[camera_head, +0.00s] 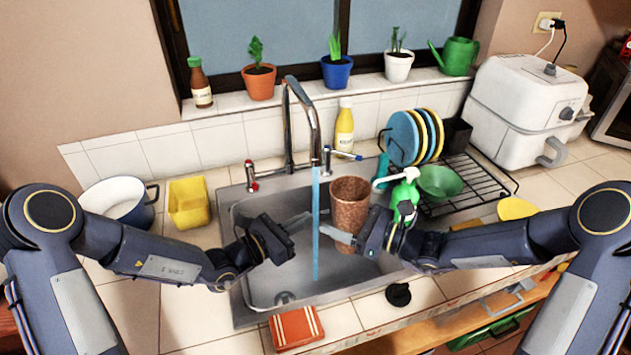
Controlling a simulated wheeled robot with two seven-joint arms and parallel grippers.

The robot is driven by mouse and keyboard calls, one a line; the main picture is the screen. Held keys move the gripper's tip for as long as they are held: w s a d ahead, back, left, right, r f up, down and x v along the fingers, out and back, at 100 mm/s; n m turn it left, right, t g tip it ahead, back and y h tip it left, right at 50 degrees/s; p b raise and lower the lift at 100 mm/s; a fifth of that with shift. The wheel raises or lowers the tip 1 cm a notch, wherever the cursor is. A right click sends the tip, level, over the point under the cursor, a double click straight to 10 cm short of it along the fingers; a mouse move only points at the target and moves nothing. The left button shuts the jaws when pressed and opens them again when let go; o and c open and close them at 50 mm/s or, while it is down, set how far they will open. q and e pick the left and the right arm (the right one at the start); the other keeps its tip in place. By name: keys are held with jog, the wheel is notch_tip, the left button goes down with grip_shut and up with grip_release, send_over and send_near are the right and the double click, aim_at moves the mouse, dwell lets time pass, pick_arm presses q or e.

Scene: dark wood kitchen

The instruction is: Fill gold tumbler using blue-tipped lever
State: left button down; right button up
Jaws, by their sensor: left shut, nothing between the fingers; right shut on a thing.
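The gold tumbler (349,205), copper-toned and upright, is over the right part of the sink basin (330,290). My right gripper (342,237) is shut on its lower part, partly hiding it. A blue water stream (316,240) falls from the tap spout (316,160) into the basin, just left of the tumbler and apart from its mouth. My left gripper (300,222) is shut and empty over the basin, left of the stream. The tumbler's inside is too small to read.
A red-tipped lever (252,180) stands left of the tap. A green soap pump (405,195) and a dish rack (465,185) with plates are right of the sink. A yellow container (189,203) and a white pot (118,202) stand left.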

pick_arm(q)
jog(key=c, duration=1.8)
grip_release()
jog(key=shift+d+f+m, duration=0.15)
jog(key=shift+m, duration=0.25)
jog(key=o, duration=0.4)
jog(key=m+g, duration=0.1)
jog(key=s+d+f+m+g, duration=0.1)
jog(key=m, duration=0.1)
jog(key=d+f+m+g, duration=0.1)
jog(key=m, duration=0.1)
jog(key=shift+s+f, duration=0.1)
jog(key=shift+s, duration=0.15)
jog(key=shift+o, duration=0.2)
notch_tip(320, 180, down, 11)
jog(key=a+m+g+y, duration=0.1)
jog(key=m+g+y, duration=0.45)
jog(key=m, duration=1.05)
jog(key=w+a+f+m+t+y, duration=0.2)
jog(key=w+a+m+t+y, duration=0.15)
jog(key=m, duration=0.45)
jog(key=m+t+h, duration=0.4)
jog(key=m+t, duration=0.5)
jog(key=m, duration=1.1)
send_near(349, 157)
jog(key=x, duration=0.8)
jog(key=shift+w+d, duration=0.1)
jog(key=shift+d, duration=0.05)
grip_shut()
